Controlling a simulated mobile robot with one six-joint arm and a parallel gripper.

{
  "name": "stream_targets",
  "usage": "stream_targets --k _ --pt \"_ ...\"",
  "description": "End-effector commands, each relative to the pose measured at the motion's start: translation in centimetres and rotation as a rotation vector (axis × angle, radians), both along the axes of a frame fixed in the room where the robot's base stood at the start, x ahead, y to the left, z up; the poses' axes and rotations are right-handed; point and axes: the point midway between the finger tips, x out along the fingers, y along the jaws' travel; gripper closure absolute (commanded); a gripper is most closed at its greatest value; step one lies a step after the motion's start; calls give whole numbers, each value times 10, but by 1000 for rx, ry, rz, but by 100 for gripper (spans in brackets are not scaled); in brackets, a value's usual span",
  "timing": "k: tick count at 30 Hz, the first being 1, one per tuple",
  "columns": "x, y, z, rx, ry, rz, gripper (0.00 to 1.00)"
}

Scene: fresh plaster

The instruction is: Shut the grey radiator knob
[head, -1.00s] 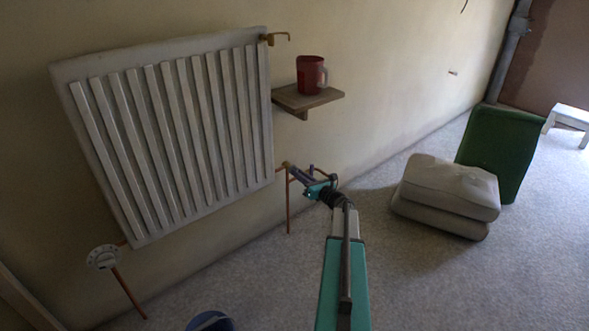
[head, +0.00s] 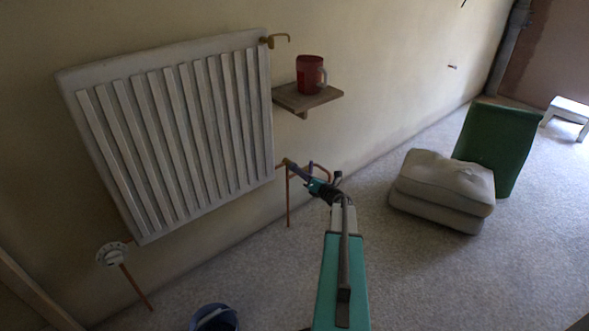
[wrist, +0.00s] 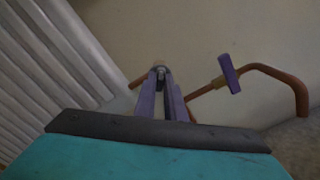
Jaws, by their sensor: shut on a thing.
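The radiator (head: 175,135) hangs tilted in the picture on the left wall. My gripper (head: 289,165) is at its lower right corner, where a copper pipe meets it. In the wrist view, my two purple fingers (wrist: 161,80) close on a small grey thing, which I take for the grey radiator knob (wrist: 160,71). The fingers hide most of it, and its turned position cannot be read. It is too small to make out in the head view.
A purple-handled lever (wrist: 229,73) on a bent copper pipe (wrist: 275,72) is close right of my fingers. A white dial (head: 112,254) sits at the radiator's lower left. A shelf (head: 308,99) holds a red mug (head: 310,75). Cushions (head: 440,190) and a bucket (head: 214,318) are on the floor.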

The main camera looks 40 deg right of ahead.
Motion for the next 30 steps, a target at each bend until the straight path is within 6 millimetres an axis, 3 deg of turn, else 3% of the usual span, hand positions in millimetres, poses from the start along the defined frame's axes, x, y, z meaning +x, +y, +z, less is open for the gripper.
stream_targets --k 5,30 --pt "0 -1 3 50 -4 -1 100" --pt "0 0 3 619 -44 -1 100"
